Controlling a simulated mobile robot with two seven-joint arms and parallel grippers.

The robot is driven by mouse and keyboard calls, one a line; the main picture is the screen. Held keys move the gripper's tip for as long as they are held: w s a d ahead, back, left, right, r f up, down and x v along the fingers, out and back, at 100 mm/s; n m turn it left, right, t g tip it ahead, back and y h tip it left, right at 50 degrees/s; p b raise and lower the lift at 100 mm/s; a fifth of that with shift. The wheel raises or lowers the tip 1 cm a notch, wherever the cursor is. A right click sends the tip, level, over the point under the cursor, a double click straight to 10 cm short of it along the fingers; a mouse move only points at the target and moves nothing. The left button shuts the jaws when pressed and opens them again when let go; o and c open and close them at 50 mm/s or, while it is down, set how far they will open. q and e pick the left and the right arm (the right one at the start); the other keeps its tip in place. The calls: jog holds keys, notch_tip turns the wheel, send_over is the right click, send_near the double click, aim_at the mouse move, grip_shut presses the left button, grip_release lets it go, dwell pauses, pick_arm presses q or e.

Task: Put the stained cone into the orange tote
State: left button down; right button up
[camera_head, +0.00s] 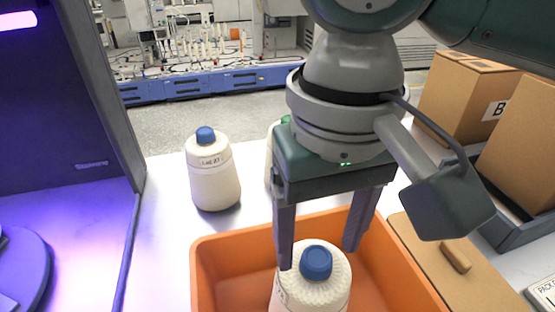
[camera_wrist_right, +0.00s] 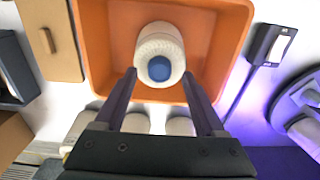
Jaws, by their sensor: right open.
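The orange tote (camera_head: 205,270) stands at the front of the table. It also shows in the wrist view (camera_wrist_right: 98,25). A cream cone with a blue top (camera_head: 335,290) stands upright inside the tote; I see no stain on the side that shows. In the wrist view the cone (camera_wrist_right: 160,32) is near the tote's middle. My right gripper (camera_head: 318,258) is open, with its fingers apart on either side of the cone's top. It also shows open in the wrist view (camera_wrist_right: 158,74). My left gripper is not in view.
A labelled cone with a blue top (camera_head: 214,185) stands behind the tote. A green-topped cone (camera_head: 271,160) is mostly hidden by my gripper. A purple-lit booth (camera_head: 60,120) is at left. Cardboard boxes (camera_head: 465,100) and a brown lidded board (camera_head: 440,265) are at right.

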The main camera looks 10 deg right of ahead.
notch_tip(320, 180, up, 11)
jog(key=s+a+f+n+t+y, duration=0.2)
jog(key=s+a+f+y, duration=0.25)
jog(key=f, duration=0.35)
jog(key=s+d+f+h, duration=0.2)
jog(key=s+d, duration=0.2)
jog(key=d, duration=0.3)
jog(key=s+d+f+t+h, duration=0.1)
jog(key=s+d+f+h, duration=0.1)
jog(key=d, duration=0.4)
jog(key=shift+s+d+f+t+p, duration=0.3)
jog(key=shift+s+d+f+p, duration=0.1)
jog(key=shift+s+f, duration=0.5)
